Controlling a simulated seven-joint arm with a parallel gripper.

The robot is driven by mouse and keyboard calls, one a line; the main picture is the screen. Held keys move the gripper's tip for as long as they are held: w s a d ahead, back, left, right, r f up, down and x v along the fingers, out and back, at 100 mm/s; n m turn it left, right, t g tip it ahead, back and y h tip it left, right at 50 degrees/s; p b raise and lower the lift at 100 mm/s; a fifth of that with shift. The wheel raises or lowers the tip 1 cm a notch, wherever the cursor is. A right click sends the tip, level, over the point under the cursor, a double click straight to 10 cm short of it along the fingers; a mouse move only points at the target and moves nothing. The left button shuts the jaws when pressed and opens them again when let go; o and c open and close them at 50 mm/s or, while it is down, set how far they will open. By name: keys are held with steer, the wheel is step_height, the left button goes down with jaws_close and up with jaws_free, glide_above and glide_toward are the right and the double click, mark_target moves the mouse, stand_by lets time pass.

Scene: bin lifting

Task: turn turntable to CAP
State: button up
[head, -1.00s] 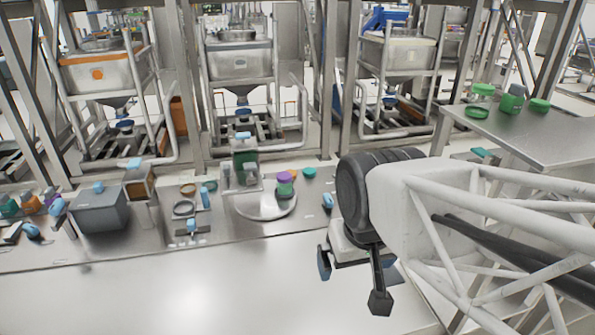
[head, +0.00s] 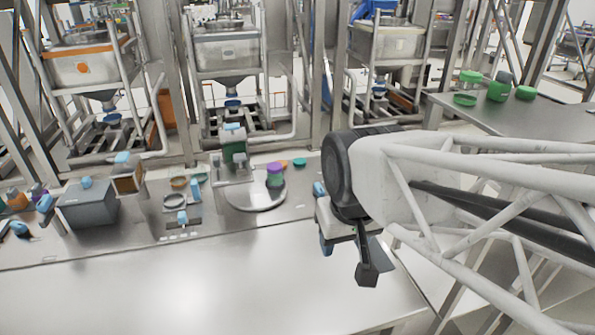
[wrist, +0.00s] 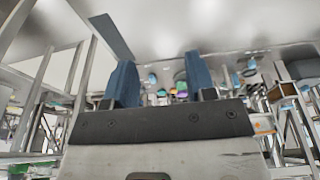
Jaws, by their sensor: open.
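The turntable (head: 246,196) is a flat, round, pale metal disc on the bench, left of my gripper in the head view. A container with a purple lid and green body (head: 275,177) stands on its right part. A device with a green body (head: 233,147) and a blue top stands at its back left. I cannot read any CAP mark. My gripper (head: 345,262) is over the right end of the bench, apart from the turntable. In the wrist view, its two blue fingers (wrist: 160,84) are apart with nothing between them. The distant bench items there are small.
A grey box (head: 88,206) with a blue knob and several small tools stand left of the turntable. A teal lid (head: 299,162) lies behind right. The front bench surface (head: 200,285) is clear. A side table (head: 540,125) at right holds green containers. Frames stand behind.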

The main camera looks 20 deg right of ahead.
steer(key=w+d, duration=0.2)
steer(key=w, duration=1)
steer(key=g, duration=0.3)
glide_above(319, 186)
steer(key=f, duration=1.5)
steer(key=shift+s+a, duration=0.2)
steer(key=shift+s, duration=0.2)
steer(key=shift+w+d+f, duration=0.2)
steer(key=shift+w+f, duration=0.25)
steer(key=shift+f, duration=0.1)
steer(key=shift+f, duration=3.8)
steer(key=c, duration=0.9)
